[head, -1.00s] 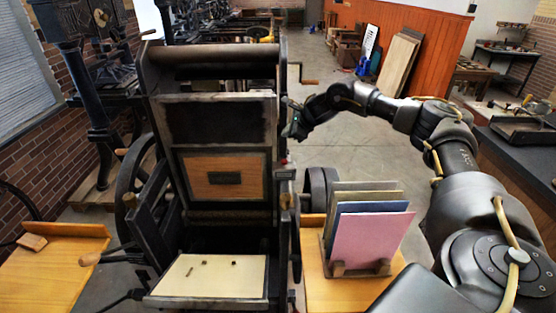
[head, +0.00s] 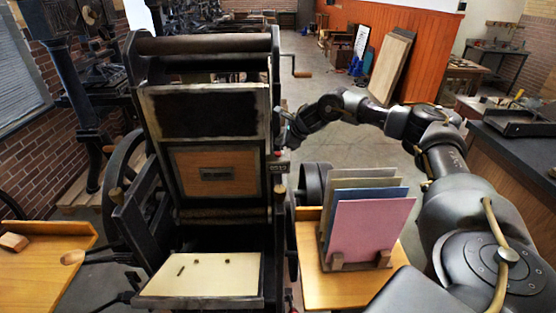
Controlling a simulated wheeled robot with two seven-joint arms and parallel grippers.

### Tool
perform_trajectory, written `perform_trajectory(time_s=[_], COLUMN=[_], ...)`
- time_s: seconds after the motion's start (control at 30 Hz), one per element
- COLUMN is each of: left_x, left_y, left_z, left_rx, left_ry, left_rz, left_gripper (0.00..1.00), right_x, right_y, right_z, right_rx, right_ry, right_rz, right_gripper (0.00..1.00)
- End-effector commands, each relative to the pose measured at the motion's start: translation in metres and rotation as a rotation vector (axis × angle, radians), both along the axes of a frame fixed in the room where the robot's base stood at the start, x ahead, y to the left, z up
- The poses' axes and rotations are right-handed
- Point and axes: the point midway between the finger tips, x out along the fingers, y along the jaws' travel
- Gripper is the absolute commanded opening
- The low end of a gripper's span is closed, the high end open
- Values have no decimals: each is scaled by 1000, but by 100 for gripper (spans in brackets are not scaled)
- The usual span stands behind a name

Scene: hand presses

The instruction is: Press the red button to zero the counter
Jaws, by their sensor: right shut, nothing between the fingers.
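The dark hand press (head: 211,190) stands upright left of centre. A small counter (head: 278,168) with pale marks sits on its right side frame. A tiny patch of red, the red button (head: 277,153), shows just above the counter. My right gripper (head: 285,138) is shut and empty. It is at the press's right side, just above and slightly right of the button in the picture. I cannot tell whether its fingertips touch the button. My left gripper is not in view.
A wooden side table (head: 312,272) holds a rack of coloured sheets (head: 368,228) below my right arm. A wooden feed table (head: 45,265) stands at the left. A crank handle (head: 302,74) sticks out at the press's upper right. Open floor lies behind my right arm.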

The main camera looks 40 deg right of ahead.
Motion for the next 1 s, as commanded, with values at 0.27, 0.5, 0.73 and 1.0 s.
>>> perform_trajectory(time_s=[0.27, 0.5, 0.73, 1.0], left_x=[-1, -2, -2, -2], left_y=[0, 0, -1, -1], left_z=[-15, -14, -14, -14], left_rx=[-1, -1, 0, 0], left_ry=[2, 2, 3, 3], left_rz=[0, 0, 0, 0], left_gripper=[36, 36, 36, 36], right_x=[0, 0, 0, 0], right_y=[0, 0, 0, 0], right_z=[-19, -18, -18, -18], right_rx=[0, 0, 0, 0], right_ry=[0, 0, 0, 0], right_rz=[0, 0, 0, 0], right_gripper=[0, 0, 0, 0])
